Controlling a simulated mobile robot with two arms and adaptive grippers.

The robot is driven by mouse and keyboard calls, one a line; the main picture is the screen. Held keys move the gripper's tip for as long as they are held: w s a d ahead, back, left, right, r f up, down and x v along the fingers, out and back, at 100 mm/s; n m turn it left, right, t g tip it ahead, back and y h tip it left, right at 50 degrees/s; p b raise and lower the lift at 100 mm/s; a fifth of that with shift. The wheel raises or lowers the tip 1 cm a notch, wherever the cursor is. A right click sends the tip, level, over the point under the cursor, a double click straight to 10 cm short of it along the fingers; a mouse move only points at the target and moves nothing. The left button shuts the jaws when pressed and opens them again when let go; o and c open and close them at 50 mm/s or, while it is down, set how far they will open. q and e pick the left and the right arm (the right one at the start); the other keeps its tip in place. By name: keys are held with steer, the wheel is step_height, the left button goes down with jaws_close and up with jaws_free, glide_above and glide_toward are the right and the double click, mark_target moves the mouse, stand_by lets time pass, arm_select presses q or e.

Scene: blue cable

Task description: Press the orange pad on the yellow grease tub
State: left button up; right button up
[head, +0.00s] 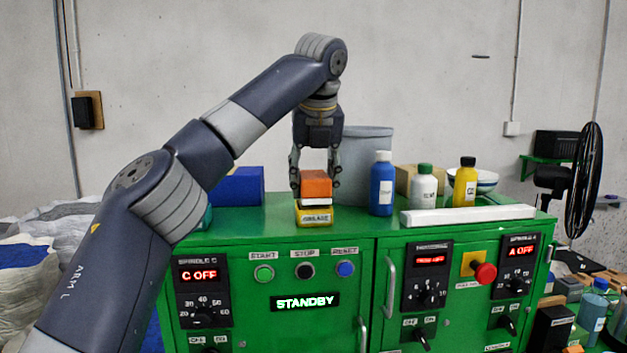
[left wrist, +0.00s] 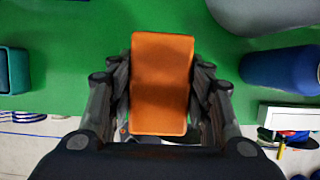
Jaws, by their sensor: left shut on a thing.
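The orange pad (head: 316,185) is a block with a pale lower face, seen over the yellow grease tub (head: 314,215) on top of the green cabinet. My left gripper (head: 316,182) points down and is shut on the pad's two sides. The left wrist view shows the pad (left wrist: 162,85) from above between the fingers of the left gripper (left wrist: 160,95). The pad hides the tub there. The pad's underside is right at the tub's top; I cannot tell whether they touch. My right gripper is in neither view.
A blue bottle (head: 382,184), a white bottle (head: 423,186) and a yellow bottle (head: 465,182) stand to the right, behind a white bar (head: 468,215). A grey bin (head: 366,160) stands behind. A blue box (head: 237,186) is left. The cabinet front carries buttons and knobs.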

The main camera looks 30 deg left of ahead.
mark_target(312, 172)
arm_select(q)
steer(key=shift+f, duration=0.45)
steer(key=shift+f, duration=0.1)
stand_by(1.6)
steer(key=shift+r, duration=3.6)
